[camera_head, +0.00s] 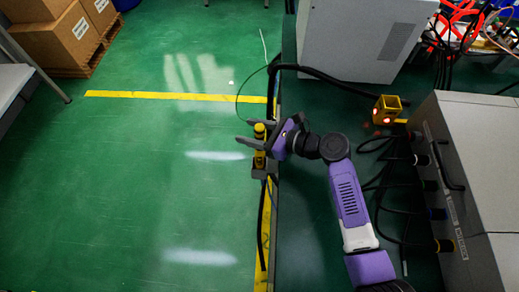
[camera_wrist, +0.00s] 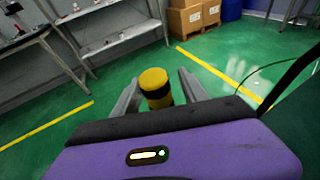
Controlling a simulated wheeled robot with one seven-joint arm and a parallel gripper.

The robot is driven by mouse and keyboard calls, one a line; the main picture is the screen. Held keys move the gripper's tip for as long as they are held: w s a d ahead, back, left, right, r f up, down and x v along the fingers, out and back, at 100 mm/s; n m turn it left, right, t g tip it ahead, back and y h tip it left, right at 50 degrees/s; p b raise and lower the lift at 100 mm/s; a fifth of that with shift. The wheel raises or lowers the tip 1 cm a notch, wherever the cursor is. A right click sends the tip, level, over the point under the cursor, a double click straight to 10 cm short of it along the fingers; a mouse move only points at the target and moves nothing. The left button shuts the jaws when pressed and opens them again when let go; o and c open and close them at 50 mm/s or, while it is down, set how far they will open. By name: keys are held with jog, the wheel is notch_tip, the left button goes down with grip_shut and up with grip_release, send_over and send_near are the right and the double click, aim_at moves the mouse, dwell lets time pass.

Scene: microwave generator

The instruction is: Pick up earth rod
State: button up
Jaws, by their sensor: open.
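The earth rod (camera_head: 259,132) is yellow with black bands and stands at the yellow floor line, left of my arm in the head view. In the wrist view, its yellow and black top (camera_wrist: 154,84) shows between the two grey fingers. My gripper (camera_head: 241,131) is open, with one finger on each side of the rod. I cannot tell whether either finger touches it. Part of the rod is hidden by the lower finger in the head view. A small grey block (camera_head: 264,171) is at its lower part.
A grey cabinet (camera_head: 360,38) stands at the top, and a grey panel unit with cables (camera_head: 470,170) at the right. A yellow box (camera_head: 388,109) is between them. Cardboard boxes (camera_head: 60,38) are at the upper left. The green floor at the left is clear.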

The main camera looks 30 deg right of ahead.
grip_shut()
dwell(1.4)
